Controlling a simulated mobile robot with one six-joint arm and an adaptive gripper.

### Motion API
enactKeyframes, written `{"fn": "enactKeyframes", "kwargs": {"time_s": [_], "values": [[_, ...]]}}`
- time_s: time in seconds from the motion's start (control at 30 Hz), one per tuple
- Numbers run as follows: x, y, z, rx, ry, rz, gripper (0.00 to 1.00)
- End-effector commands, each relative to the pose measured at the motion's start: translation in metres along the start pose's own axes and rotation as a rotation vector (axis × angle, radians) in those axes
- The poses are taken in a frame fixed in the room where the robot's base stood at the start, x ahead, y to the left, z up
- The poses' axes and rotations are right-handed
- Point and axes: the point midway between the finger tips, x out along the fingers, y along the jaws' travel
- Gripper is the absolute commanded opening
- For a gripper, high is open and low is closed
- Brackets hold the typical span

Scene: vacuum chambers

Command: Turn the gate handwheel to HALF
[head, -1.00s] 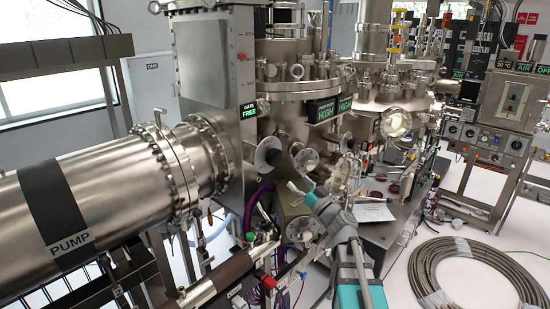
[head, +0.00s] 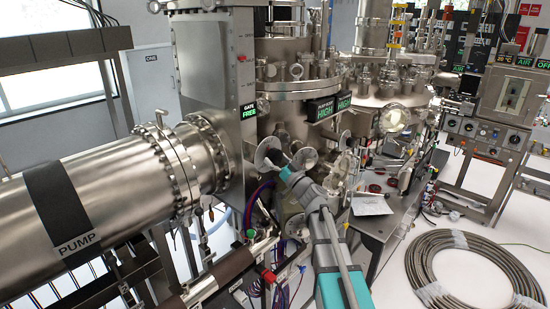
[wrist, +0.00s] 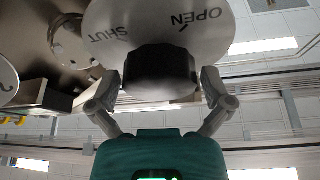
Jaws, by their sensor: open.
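The gate handwheel shows in the wrist view as a dark ridged knob (wrist: 160,75) in front of a pale round plate (wrist: 160,25). The plate reads OPEN and SHUT, upside down here, with a dark tick beside OPEN; no HALF mark is visible. My gripper (wrist: 161,82) is open, with one finger on each side of the knob; I cannot tell whether they touch it. In the head view my gripper (head: 284,170) is at the round plate (head: 268,152) below the GATE sign (head: 249,109), which reads FREE. The knob is hard to make out there.
The large PUMP pipe (head: 110,195) fills the left. Another round flange (head: 305,158) is close on the right of my gripper. A steel bench (head: 385,222) with a paper sheet stands to the right. A coiled hose (head: 475,270) lies on the floor.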

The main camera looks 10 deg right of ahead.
Motion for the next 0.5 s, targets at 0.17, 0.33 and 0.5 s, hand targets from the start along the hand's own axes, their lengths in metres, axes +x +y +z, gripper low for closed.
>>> {"fn": "enactKeyframes", "kwargs": {"time_s": [0.17,0.33,0.5], "values": [[0.0001,-0.0001,0.0002,0.0,0.0,0.0,1.0],[0.0,-0.0001,0.0002,0.0,0.0,0.0,0.81],[0.0001,-0.0002,0.0001,0.0,0.0,0.0,0.5]]}}
